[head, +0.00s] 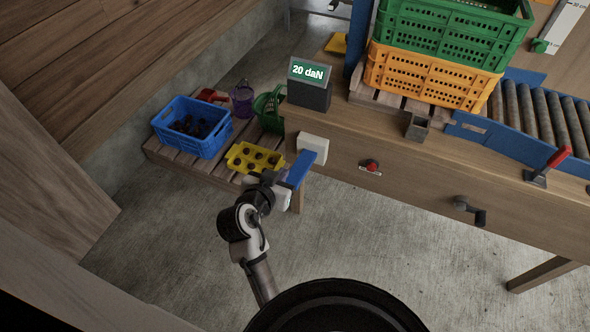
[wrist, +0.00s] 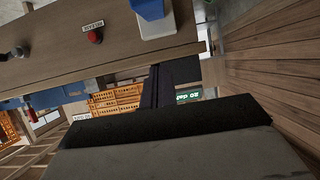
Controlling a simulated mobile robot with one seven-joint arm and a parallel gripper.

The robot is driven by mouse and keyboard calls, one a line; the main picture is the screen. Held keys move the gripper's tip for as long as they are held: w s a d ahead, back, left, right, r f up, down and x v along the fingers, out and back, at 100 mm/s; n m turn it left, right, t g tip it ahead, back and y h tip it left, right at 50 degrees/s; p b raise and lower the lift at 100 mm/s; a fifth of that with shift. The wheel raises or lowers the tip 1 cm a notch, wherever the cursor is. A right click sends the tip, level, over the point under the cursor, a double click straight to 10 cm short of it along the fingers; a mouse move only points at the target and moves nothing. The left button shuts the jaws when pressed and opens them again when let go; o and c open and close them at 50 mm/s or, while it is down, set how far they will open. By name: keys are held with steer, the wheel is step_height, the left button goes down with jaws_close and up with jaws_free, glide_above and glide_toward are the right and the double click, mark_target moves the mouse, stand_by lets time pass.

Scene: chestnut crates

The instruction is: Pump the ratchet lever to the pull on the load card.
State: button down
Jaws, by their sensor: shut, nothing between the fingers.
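The ratchet lever (head: 299,169) is a blue bar angling down from a white housing (head: 313,144) on the bench's left front corner. In the wrist view a blue part (wrist: 148,8) and the white housing (wrist: 157,26) show at the top edge. A dark card box (head: 309,84) on the bench reads "20 daN"; in the wrist view its green face (wrist: 188,96) is partly hidden. My gripper (head: 283,194) is shut and empty, close to the lever's lower end. I cannot tell whether they touch.
A red button (head: 371,166) and a crank (head: 470,210) are on the bench front. A red-handled lever (head: 558,157) stands by the rollers (head: 535,112). Green (head: 450,32) and orange (head: 425,75) crates are stacked on top. A blue crate (head: 188,140) and yellow tray (head: 253,158) sit on a low pallet.

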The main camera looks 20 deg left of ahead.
steer(key=shift+d+f, duration=0.2)
steer(key=p, duration=0.2)
glide_above(295, 177)
steer(key=w, duration=0.1)
step_height(295, 177, down, 5)
steer(key=shift+r, duration=0.2)
steer(key=shift+s+f, duration=0.2)
steer(key=shift+f, duration=0.4)
steer(key=shift+s+f, duration=0.15)
steer(key=shift+f, duration=0.45)
steer(key=shift+s+f, duration=0.15)
steer(key=shift+f, duration=0.5)
steer(key=shift+f, duration=0.1)
